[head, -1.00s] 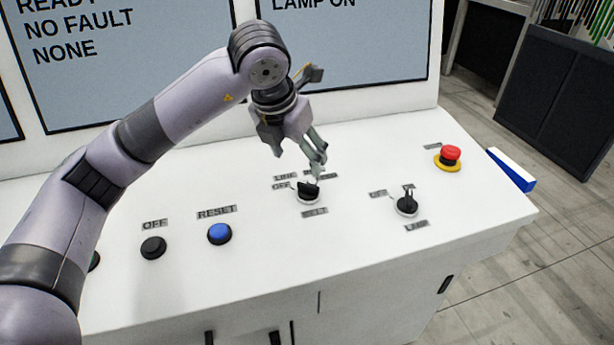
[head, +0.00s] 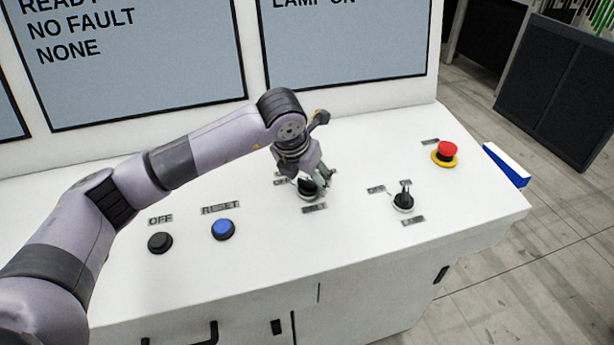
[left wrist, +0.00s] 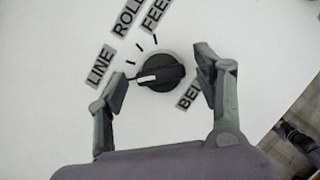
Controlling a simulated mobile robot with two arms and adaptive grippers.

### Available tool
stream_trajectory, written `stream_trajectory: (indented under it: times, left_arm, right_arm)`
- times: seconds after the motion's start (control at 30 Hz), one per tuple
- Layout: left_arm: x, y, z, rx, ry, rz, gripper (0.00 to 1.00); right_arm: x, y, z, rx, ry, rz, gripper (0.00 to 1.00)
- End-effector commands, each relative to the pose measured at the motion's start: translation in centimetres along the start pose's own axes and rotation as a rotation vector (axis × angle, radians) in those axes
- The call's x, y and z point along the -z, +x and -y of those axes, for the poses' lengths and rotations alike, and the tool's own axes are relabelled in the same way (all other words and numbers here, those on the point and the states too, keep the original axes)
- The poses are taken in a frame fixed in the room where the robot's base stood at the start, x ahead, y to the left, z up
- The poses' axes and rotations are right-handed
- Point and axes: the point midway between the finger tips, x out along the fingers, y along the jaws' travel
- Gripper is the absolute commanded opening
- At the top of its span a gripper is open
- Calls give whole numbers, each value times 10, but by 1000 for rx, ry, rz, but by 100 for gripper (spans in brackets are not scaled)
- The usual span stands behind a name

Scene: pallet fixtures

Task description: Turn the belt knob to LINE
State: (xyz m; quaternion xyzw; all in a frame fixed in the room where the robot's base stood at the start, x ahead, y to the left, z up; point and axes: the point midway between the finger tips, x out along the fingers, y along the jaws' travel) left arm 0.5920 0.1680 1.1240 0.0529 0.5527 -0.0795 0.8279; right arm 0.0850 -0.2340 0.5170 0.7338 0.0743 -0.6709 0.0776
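The belt knob (head: 306,190) is a black rotary knob on the white sloped console, partly hidden by my left gripper in the head view. In the left wrist view the knob (left wrist: 163,73) has a white pointer mark facing left, below the tick nearest the LINE label (left wrist: 99,65). The BELT label (left wrist: 190,93) is partly covered by a finger. My left gripper (head: 318,181) is low over the knob. In the left wrist view its open fingers (left wrist: 163,90) stand on either side of the knob, with a gap at each side. My right gripper is not in view.
A second black knob (head: 403,203) and a red emergency button (head: 446,152) on a yellow base are to the right. A blue RESET button (head: 223,230) and a black OFF button (head: 160,243) are to the left. Display screens (head: 345,45) rise behind.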

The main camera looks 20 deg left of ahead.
Motion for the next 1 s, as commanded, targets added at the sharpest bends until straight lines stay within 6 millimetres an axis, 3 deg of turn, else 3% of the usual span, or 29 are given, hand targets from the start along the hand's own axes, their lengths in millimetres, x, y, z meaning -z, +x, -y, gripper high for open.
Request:
stream_trajectory:
  times: [0.63, 1.0]
  left_arm:
    - [0, -1, 0, 0, 0, 0, 17]
    - [1, 3, -1, 26, 61, 0, 15]
  right_arm:
    - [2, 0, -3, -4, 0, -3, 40]
    - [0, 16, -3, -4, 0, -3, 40]
